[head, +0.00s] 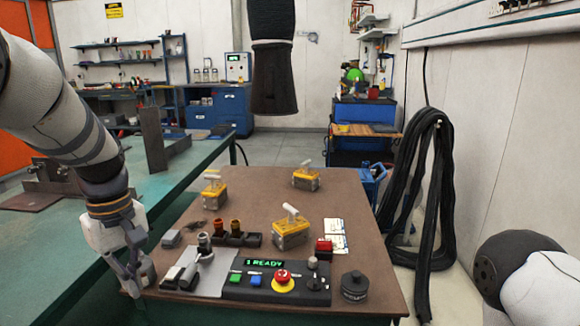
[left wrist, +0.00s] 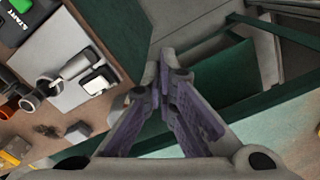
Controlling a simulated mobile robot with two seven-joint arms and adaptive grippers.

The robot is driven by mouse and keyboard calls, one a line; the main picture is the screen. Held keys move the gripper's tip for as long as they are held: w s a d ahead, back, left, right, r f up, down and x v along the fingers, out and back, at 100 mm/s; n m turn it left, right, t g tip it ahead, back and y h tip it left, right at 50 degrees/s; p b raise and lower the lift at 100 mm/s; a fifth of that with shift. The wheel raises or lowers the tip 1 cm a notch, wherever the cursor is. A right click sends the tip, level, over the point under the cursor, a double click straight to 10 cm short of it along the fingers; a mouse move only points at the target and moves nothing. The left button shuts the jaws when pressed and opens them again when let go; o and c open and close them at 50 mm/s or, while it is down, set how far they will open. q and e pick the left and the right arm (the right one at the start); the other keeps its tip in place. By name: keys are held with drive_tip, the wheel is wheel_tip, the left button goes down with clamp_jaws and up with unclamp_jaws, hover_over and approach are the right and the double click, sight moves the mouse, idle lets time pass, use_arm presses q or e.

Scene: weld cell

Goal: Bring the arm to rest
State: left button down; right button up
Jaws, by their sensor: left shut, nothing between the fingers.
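My left arm (head: 62,115) comes in from the left, and its gripper (head: 137,284) points down at the left front edge of the brown-topped table (head: 350,215). The left gripper is shut and empty. In the left wrist view its fingers (left wrist: 160,82) meet at the tips, over the gap beside the table edge. I cannot tell from the head view whether the fingertips touch the table edge. Part of my right arm (head: 535,280) shows at the lower right; its gripper is out of view.
The table holds a control box (head: 275,283) with a red button, yellow-and-grey blocks with handles (head: 291,235), a dark holder (head: 237,239) and a black round part (head: 354,286). A green bench (head: 60,250) stands left. A black duct (head: 273,75) hangs behind; black hoses (head: 425,190) hang right.

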use_arm(q)
drive_tip(key=s+f+m+g+y, duration=0.1)
drive_tip(key=s+f+m, duration=0.1)
drive_tip(key=s+f, duration=0.65)
drive_tip(key=s+f+m, duration=0.3)
drive_tip(key=s+f, duration=0.3)
drive_tip(key=f, duration=0.6)
drive_tip(key=s+d+f+m, duration=0.2)
drive_tip(key=s+f+m, duration=0.1)
drive_tip(key=s, duration=0.8)
drive_tip(key=s+d+f+m+h, duration=0.1)
drive_tip(key=s+d+f+m, duration=0.1)
drive_tip(key=s, duration=0.9)
drive_tip(key=shift+s+d+f+m+g, duration=0.3)
drive_tip(key=shift+d+f+m, duration=0.1)
drive_tip(key=shift+d+f, duration=0.25)
use_arm(e)
drive_tip(key=shift+s, duration=0.25)
